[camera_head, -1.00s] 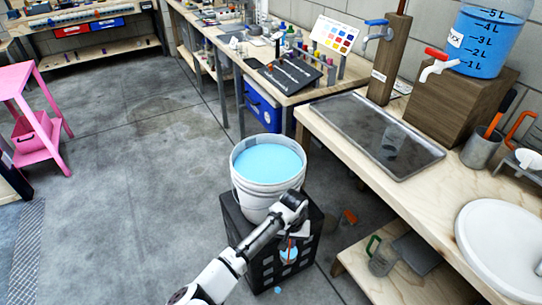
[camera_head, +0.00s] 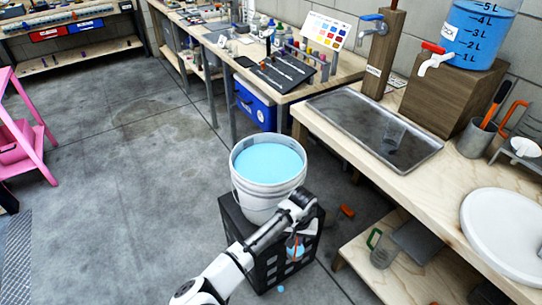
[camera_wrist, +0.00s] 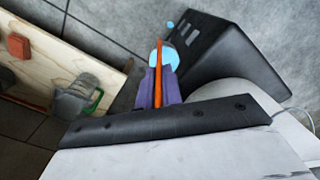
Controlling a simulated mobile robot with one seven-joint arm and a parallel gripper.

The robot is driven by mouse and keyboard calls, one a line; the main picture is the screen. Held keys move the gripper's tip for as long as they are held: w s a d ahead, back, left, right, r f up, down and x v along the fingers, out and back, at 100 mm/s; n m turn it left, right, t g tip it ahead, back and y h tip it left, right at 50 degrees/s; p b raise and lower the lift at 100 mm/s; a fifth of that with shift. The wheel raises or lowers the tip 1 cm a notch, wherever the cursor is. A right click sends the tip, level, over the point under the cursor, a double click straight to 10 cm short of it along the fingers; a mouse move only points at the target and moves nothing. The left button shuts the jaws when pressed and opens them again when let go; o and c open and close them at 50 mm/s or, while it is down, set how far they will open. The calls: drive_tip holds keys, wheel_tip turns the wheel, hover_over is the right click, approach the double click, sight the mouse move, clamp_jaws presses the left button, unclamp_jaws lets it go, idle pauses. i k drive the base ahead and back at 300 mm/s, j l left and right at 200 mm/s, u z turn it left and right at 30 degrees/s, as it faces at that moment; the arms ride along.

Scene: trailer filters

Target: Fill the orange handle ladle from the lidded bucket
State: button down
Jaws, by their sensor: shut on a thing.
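The white bucket (camera_head: 262,197) stands on a black crate, open at the top, with light blue liquid (camera_head: 268,160) near its rim. No lid lies on it. My gripper (camera_head: 296,230) is beside the bucket's lower right side, outside it. It is shut on the ladle's orange handle (camera_wrist: 158,84), between purple fingers in the wrist view. The ladle's bowl (camera_head: 294,253) hangs below the gripper against the crate's right part in the head view. Light blue shows in the bowl, also in the wrist view (camera_wrist: 165,56). How full it is I cannot tell.
The black crate (camera_head: 262,262) has slotted walls. A small blue spot (camera_head: 280,288) is on the floor. To the right is a wooden bench with a metal tray (camera_head: 340,108) and a low shelf holding a green-handled jug (camera_head: 382,250). Open floor lies left.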

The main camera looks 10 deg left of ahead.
sight(265, 168)
drive_tip(key=j+z, duration=0.3)
drive_tip(key=j, duration=0.25)
drive_tip(key=k+j+z, duration=0.1)
drive_tip(key=j+z, duration=0.2)
drive_tip(key=j, duration=0.2)
drive_tip(key=k+j+z, duration=0.15)
drive_tip(key=j+z, duration=0.15)
drive_tip(key=j, duration=0.2)
drive_tip(key=j+u, duration=0.15)
drive_tip(key=i+j+z, duration=0.1)
drive_tip(key=j+z, duration=0.15)
drive_tip(key=k+l, duration=0.1)
drive_tip(key=l, duration=0.15)
